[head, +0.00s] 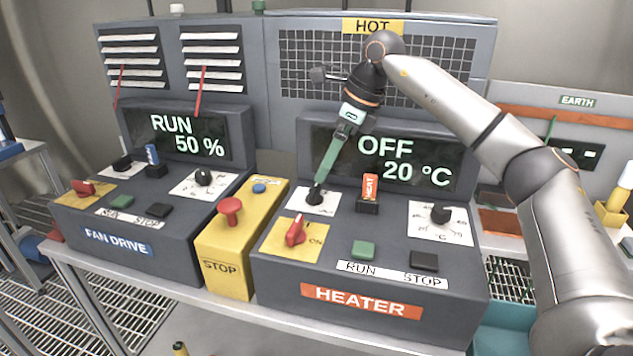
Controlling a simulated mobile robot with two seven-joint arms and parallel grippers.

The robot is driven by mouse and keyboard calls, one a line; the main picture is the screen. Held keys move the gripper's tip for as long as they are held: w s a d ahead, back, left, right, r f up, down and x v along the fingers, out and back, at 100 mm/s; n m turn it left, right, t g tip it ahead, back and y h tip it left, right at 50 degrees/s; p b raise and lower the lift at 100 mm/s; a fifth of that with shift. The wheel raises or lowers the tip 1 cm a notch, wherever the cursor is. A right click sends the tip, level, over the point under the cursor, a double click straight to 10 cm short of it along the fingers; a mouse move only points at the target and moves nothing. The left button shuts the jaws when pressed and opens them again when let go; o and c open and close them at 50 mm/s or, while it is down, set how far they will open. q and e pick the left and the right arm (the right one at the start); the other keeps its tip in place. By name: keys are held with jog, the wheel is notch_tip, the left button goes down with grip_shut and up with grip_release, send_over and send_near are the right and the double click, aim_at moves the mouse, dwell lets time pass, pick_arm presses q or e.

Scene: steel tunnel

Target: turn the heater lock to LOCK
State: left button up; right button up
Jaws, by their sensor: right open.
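The heater panel (390,309) is the right dark box, labelled HEATER. The heater lock (315,197) appears to be the small black knob on the white plate at its back left. Its marking is covered or too small to read, so I cannot tell its position. My right gripper (319,183) reaches down from the upper right, its fingers right at this knob. It is open, seen nearly edge-on; whether the fingers touch the knob is unclear. My left gripper is not in view.
The heater display (400,160) reads OFF, 20 °C. On the heater panel are a red rotary switch (295,231), an orange HEAT piece (370,187), a black dial (440,214) and RUN and STOP buttons. A yellow box with a red STOP button (230,210) separates it from the fan drive panel (117,243).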

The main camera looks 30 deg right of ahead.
aim_at(315, 188)
jog(key=x, duration=0.6)
jog(key=shift+w+a+f, duration=0.15)
jog(key=shift+f, duration=0.05)
jog(key=c, duration=1.4)
